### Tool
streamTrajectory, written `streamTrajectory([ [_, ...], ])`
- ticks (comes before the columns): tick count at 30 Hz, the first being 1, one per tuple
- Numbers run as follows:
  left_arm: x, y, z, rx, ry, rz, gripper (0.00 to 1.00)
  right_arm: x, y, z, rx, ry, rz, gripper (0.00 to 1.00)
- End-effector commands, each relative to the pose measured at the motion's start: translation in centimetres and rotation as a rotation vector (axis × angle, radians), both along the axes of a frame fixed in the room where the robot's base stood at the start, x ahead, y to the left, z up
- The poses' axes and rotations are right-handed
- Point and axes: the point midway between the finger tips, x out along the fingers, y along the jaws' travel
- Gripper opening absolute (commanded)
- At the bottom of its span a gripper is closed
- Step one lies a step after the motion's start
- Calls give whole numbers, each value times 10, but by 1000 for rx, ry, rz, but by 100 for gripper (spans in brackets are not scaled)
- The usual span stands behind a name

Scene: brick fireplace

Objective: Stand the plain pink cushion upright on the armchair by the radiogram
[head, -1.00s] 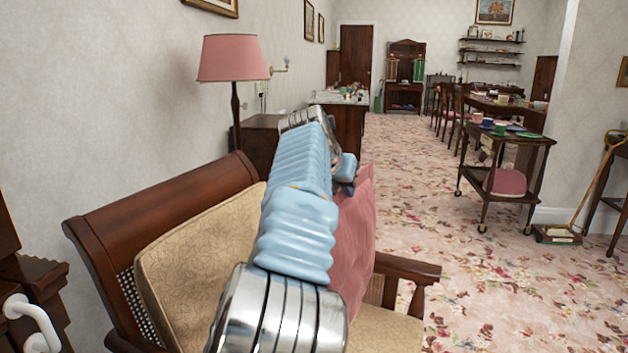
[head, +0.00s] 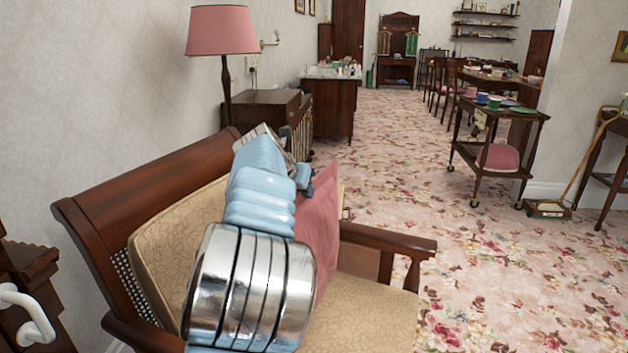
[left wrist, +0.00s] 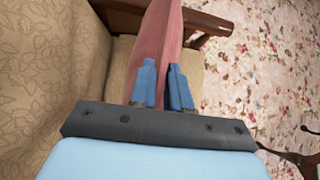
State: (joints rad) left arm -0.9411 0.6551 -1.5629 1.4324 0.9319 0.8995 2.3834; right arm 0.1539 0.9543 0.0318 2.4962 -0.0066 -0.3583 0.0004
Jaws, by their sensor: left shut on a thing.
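The armchair has a dark wooden frame and tan patterned padding, with its seat (head: 385,310) in front of its back cushion (head: 175,245). My left gripper (head: 304,180) is over the armchair and shut on the plain pink cushion (head: 322,225). The cushion is held on edge, roughly upright, above or at the seat; my arm hides part of it, and I cannot tell whether its lower edge touches. In the left wrist view the blue fingers (left wrist: 162,88) pinch the pink cushion (left wrist: 160,35) between them. My right gripper is out of view.
A pink-shaded lamp (head: 222,32) and a dark wooden cabinet (head: 262,110) stand behind the armchair. The wooden armrest (head: 390,238) edges the seat. A trolley (head: 500,145) with cups stands at the right. Flowered carpet (head: 480,260) lies open between.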

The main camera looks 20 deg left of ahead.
Motion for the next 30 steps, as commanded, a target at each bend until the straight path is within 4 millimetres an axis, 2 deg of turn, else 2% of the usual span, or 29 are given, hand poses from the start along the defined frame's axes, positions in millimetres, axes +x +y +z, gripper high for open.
streamTrajectory([
  [6,0,18,-17,-1,-1,2,0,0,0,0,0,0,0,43],
  [17,0,17,-44,-1,0,1,0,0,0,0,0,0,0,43],
  [30,1,58,-48,-102,0,3,0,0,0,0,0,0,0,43],
])
